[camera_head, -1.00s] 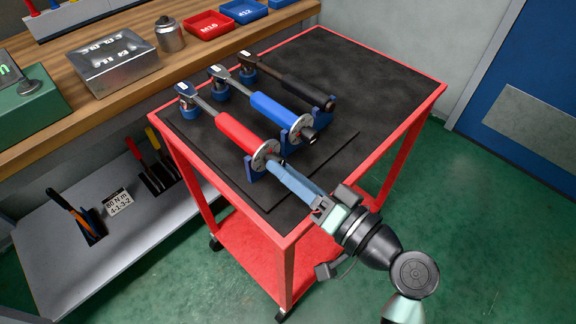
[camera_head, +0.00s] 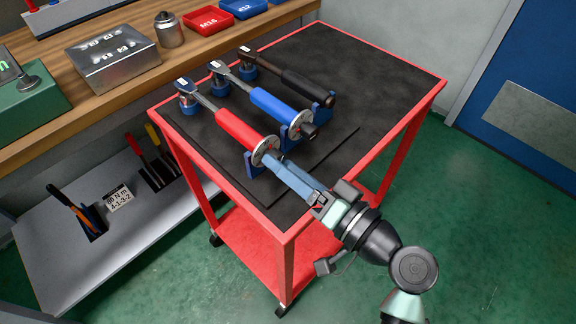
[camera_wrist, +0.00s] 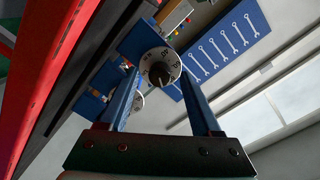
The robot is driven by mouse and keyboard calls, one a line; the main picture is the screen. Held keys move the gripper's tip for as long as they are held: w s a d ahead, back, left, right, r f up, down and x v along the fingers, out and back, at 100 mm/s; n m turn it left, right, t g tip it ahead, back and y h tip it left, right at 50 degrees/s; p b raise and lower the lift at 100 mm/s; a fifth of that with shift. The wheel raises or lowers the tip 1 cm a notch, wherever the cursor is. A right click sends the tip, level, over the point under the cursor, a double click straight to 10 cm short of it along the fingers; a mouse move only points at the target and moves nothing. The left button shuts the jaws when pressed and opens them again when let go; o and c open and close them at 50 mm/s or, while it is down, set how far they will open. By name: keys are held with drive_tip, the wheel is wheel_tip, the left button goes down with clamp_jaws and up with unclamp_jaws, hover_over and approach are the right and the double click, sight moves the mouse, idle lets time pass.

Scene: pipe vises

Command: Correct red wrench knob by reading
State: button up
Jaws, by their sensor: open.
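The red wrench (camera_head: 240,130) lies in the front blue holder on the black-topped red cart. Its round pale dial (camera_head: 265,151) and end knob face my gripper. In the wrist view the dial (camera_wrist: 149,56) carries dark numbers, too small to read surely, with the dark knob (camera_wrist: 160,73) at its centre. My gripper (camera_head: 276,161) is open, with its blue fingers reaching toward the knob. In the wrist view the fingers (camera_wrist: 160,78) stand on either side of the knob, with gaps visible. The fingertips partly hide the knob in the head view.
A blue wrench (camera_head: 275,105) and a black wrench (camera_head: 305,87) lie behind the red one. A card (camera_head: 119,199) on the lower shelf reads 80 N m, 4-1-3-2. The workbench (camera_head: 110,97) runs along the left. The cart's right side is clear.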

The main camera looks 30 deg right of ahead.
drive_tip(key=v, duration=1.3)
